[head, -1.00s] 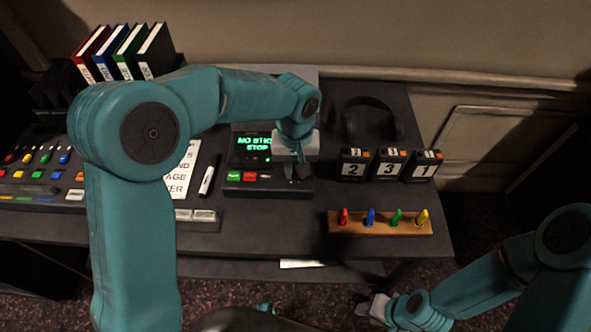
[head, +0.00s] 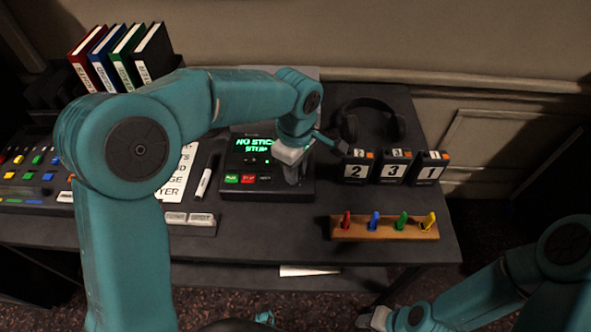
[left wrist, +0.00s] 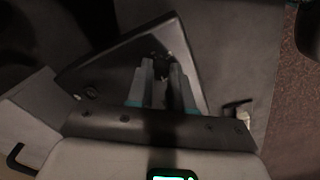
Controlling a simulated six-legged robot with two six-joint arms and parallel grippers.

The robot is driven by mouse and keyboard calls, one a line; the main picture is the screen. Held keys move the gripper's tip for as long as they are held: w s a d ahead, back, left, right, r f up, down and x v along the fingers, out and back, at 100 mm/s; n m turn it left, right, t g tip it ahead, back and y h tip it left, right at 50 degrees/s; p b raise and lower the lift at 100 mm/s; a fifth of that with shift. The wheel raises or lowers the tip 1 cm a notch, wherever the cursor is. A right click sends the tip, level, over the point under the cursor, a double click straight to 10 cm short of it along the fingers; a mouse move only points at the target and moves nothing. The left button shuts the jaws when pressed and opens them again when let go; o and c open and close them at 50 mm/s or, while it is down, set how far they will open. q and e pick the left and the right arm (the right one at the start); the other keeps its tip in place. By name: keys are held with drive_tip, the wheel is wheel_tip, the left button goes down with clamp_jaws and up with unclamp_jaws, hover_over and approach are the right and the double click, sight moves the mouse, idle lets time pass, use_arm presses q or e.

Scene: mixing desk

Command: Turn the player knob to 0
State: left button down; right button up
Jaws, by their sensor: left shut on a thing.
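The player (head: 308,188) is a dark box on the desk with a green-lit screen (head: 250,146) and red and green buttons along its front. My left gripper (head: 291,180) points down over the player's right part, just right of the screen. Its fingers are shut on the player knob, which the gripper mostly hides in the head view. In the left wrist view the two fingers close around the dark knob (left wrist: 161,60); no pointer or scale mark is readable. My right gripper (head: 374,318) is low at the bottom right, away from the desk; its jaws are too small to read.
Numbered black boxes (head: 392,167) and headphones (head: 370,122) stand right of the player. A wooden rack (head: 385,229) with coloured pegs is at the front right. A marker (head: 203,183), a paper sheet (head: 178,182) and a button console (head: 30,175) lie to the left.

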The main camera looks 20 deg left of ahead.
use_arm(q)
drive_tip(key=n+b, duration=0.1)
drive_tip(key=n, duration=0.5)
drive_tip(key=shift+r, duration=0.1)
drive_tip(key=n+b, duration=0.1)
drive_tip(key=n, duration=0.4)
drive_tip(key=shift+w+r, duration=0.1)
drive_tip(key=shift+n, duration=0.4)
drive_tip(key=c, duration=1.2)
unclamp_jaws()
drive_tip(key=shift+o, duration=0.9)
wheel_tip(320, 180, up, 16)
drive_tip(key=p, duration=0.3)
drive_tip(key=shift+r, duration=0.1)
